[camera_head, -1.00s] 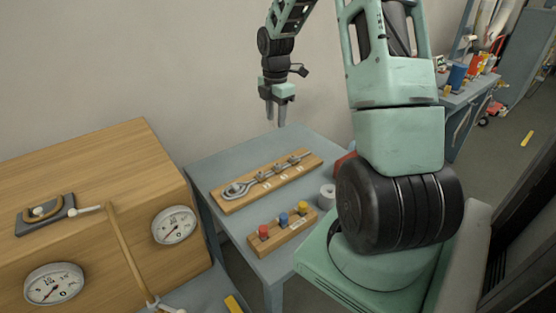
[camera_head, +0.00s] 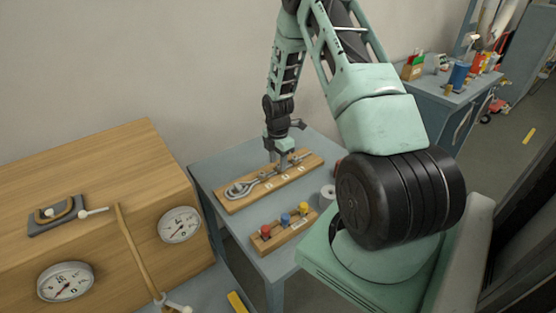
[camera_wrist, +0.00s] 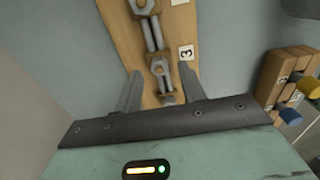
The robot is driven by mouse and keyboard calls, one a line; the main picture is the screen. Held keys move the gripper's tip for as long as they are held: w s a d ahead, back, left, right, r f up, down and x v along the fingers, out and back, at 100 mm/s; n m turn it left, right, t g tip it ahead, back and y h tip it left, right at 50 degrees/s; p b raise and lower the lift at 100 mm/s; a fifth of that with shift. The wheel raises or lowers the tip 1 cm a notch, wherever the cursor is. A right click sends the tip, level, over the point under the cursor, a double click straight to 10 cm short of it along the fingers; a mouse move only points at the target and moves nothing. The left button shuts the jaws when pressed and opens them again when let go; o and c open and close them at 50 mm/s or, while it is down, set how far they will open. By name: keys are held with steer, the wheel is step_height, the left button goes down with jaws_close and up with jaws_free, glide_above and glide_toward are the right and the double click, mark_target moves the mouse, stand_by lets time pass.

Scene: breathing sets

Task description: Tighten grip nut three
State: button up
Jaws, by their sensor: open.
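A wooden board (camera_head: 232,207) on the grey-blue table carries a metal chain of fittings with nuts and white number tags. In the wrist view, the tag marked 3 (camera_wrist: 186,52) lies on the board, beside a grey nut (camera_wrist: 160,68). My gripper (camera_wrist: 160,73) is open and empty, over the board. Its fingers are either side of the board's middle strip, with this nut between or just beyond their tips; I cannot tell the height gap. Another nut (camera_wrist: 142,6) sits farther up the chain. In the head view my gripper (camera_head: 283,161) is over the board's right half.
A wooden block with red, blue and yellow knobs (camera_head: 285,218) stands in front of the board; it also shows at right in the wrist view (camera_wrist: 272,80). A wooden box with gauges (camera_head: 120,170) stands left.

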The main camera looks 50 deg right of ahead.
steer(key=shift+f, duration=0.45)
jaws_close()
